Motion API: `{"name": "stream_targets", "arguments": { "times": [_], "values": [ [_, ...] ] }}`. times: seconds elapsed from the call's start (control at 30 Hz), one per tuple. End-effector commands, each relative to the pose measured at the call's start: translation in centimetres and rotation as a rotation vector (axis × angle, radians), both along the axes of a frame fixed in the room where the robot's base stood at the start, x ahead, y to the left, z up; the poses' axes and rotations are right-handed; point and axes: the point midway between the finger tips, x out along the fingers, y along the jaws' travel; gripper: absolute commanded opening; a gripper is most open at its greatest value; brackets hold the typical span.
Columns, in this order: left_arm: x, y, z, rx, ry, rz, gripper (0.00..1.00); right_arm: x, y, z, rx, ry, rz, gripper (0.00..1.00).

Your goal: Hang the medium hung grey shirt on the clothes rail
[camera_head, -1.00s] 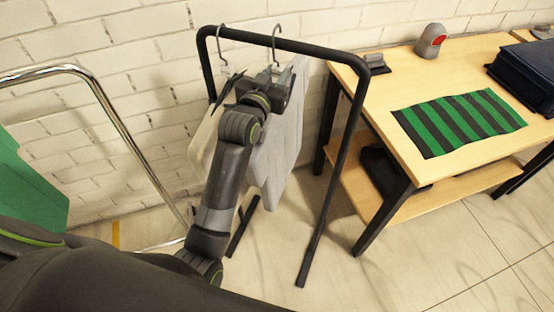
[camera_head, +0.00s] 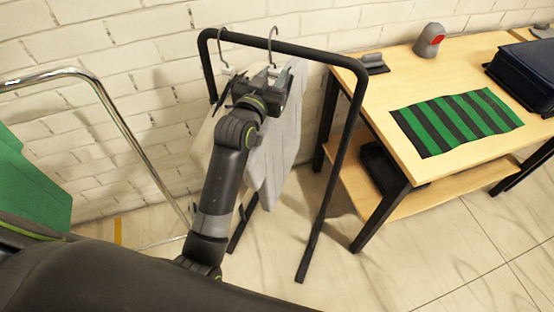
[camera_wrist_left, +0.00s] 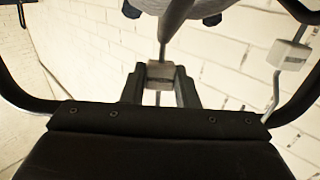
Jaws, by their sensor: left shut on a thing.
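The grey shirt (camera_head: 280,140) hangs from a hanger at the clothes rail (camera_head: 315,52). The hanger's hook (camera_head: 273,38) arches at the rail's top bar; whether it bears on the bar is hard to tell. My left gripper (camera_head: 268,80) is just below the bar and shut on the hanger's neck block. The left wrist view shows this block (camera_wrist_left: 160,71) between the two fingers. My arm covers part of the shirt. My right gripper is out of view.
A second hanger (camera_head: 223,45) hangs left on the same rail, with a pale garment (camera_head: 203,145) mostly behind my arm. A chrome rail (camera_head: 120,125) with a green garment (camera_head: 30,185) stands left. A wooden table (camera_head: 400,90) with a striped cloth (camera_head: 455,120) stands right.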

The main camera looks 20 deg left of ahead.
Motion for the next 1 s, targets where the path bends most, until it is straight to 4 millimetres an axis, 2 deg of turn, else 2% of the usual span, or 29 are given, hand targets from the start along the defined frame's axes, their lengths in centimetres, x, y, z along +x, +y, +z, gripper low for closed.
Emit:
{"name": "stream_targets", "arguments": {
  "times": [0.4, 0.87, 1.0],
  "values": [
    [-3.4, 0.4, 0.2, -0.002, -0.003, 0.001, 0.04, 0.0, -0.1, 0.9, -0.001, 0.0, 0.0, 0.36],
    [-4.2, 0.4, 0.2, 0.0, -0.004, 0.001, 0.04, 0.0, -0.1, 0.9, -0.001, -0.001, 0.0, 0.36],
    [-5.9, 0.6, 0.1, -0.004, -0.002, 0.002, 0.04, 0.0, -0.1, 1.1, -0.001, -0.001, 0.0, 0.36]
  ]
}}
